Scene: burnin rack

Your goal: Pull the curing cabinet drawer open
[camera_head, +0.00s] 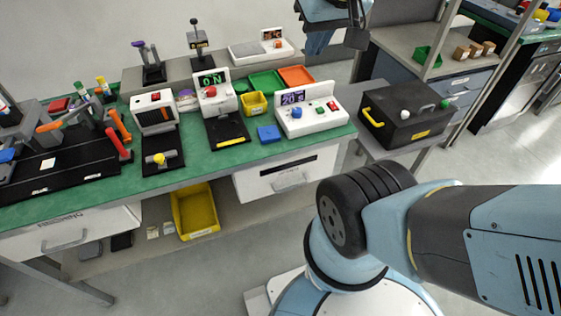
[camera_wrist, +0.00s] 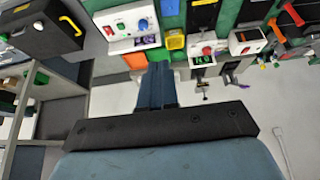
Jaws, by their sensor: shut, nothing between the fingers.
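A black box-shaped cabinet (camera_head: 408,124) with a yellow handle (camera_head: 371,119) stands on a side stand right of the bench. It looks like the curing cabinet, but its label is too small to read. No open gap shows on it. In the wrist view, the cabinet (camera_wrist: 45,35) is at the upper left, with its yellow handle (camera_wrist: 70,24) on the side nearest the bench. My gripper (camera_wrist: 158,70) is shut and empty, its blue-grey fingers together. It is apart from the handle, which lies to its left in that view.
The green bench (camera_head: 220,165) carries several devices, including a white control box (camera_head: 312,122) close to the cabinet. A white drawer (camera_head: 285,180) under the bench looks closed. A yellow bin (camera_head: 196,212) is on the lower shelf. My arm fills the lower right of the head view.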

